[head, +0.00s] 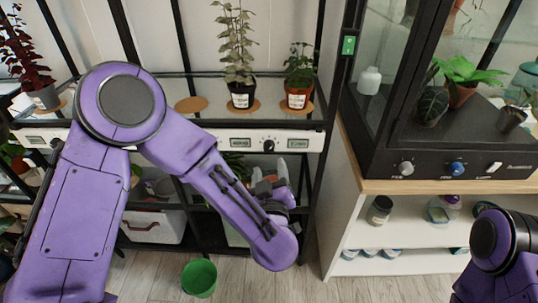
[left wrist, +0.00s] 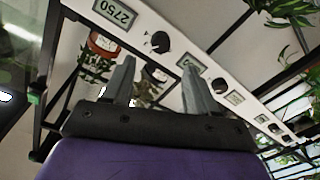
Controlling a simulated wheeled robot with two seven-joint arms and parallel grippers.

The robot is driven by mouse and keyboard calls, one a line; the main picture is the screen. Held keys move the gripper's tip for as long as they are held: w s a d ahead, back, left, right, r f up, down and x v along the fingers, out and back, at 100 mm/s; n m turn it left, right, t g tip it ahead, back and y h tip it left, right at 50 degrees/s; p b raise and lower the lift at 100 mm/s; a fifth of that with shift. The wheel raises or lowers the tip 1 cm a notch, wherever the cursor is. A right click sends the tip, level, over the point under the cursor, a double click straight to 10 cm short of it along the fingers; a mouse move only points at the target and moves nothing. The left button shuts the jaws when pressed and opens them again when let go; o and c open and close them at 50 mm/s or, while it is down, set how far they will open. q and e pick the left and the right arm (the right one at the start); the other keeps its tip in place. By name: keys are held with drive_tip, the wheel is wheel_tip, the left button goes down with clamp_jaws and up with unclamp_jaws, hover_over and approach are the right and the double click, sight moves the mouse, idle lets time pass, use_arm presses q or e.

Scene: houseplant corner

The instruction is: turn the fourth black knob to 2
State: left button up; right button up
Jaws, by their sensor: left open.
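A white rail (head: 215,136) runs along the shelf front with black knobs and small displays. The rightmost black knob (head: 268,145), apparently the fourth from the left, sits between two displays. Another knob (left wrist: 219,86) lies farther along. My left gripper (head: 272,185) is just below the rightmost knob. In the left wrist view its fingers (left wrist: 159,68) are apart and empty, not touching the knob. My right gripper is out of view.
Potted plants (head: 241,90) stand on the shelf above the rail. A glass cabinet (head: 440,140) with its own grey and blue knobs is at right. A green pot (head: 199,277) is on the floor. My right arm shows at lower right.

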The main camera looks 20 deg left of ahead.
sight(269, 149)
use_arm(q)
drive_tip(key=x, duration=0.7)
drive_tip(key=shift+w+a+f+p, duration=0.1)
drive_tip(key=shift+w+p, duration=0.2)
drive_tip(key=shift+w, duration=0.05)
drive_tip(key=c, duration=1.1)
